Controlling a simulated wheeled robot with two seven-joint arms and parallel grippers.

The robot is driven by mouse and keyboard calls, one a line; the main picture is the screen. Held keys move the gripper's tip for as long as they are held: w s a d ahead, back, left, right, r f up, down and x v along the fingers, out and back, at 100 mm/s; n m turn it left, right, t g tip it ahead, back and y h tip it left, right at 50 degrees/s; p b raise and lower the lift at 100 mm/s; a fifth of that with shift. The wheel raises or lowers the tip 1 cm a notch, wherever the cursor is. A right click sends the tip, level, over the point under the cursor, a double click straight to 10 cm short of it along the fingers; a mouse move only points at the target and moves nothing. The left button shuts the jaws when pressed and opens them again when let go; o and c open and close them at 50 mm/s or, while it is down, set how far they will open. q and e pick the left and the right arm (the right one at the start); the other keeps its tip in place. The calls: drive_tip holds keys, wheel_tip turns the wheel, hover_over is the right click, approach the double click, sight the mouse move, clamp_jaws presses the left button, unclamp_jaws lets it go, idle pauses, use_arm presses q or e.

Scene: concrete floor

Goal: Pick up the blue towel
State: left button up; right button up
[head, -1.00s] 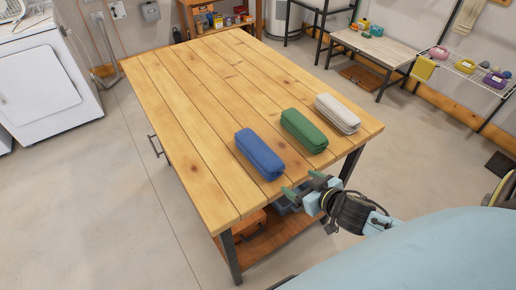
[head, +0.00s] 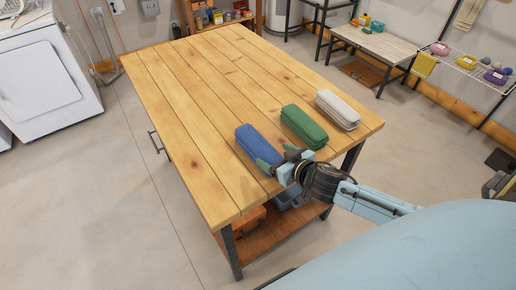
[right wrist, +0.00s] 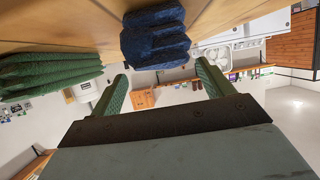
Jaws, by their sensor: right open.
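The blue towel (head: 258,144) is a folded, rolled bundle lying near the right front edge of the wooden table (head: 185,120). My right gripper (head: 276,160) is at the near end of the blue towel, with its fingers spread and nothing between them. In the right wrist view the blue towel (right wrist: 155,35) appears ahead of the open fingers, roughly centred between them. The green towel (head: 303,126) lies just right of the blue one; it also shows at the left of the right wrist view (right wrist: 45,75). My left gripper is not in view.
A white towel (head: 337,109) lies beyond the green one, near the table's right edge. The left and far parts of the tabletop are clear. A low bench (head: 373,45) and a wire rack with folded towels (head: 466,62) stand at the right. A white appliance (head: 48,75) stands at the left.

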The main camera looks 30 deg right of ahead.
sight(270, 155)
drive_tip(key=x, duration=0.5)
drive_tip(key=shift+s+a+f, duration=0.1)
drive_tip(key=shift+s+a, duration=0.05)
drive_tip(key=shift+a, duration=0.1)
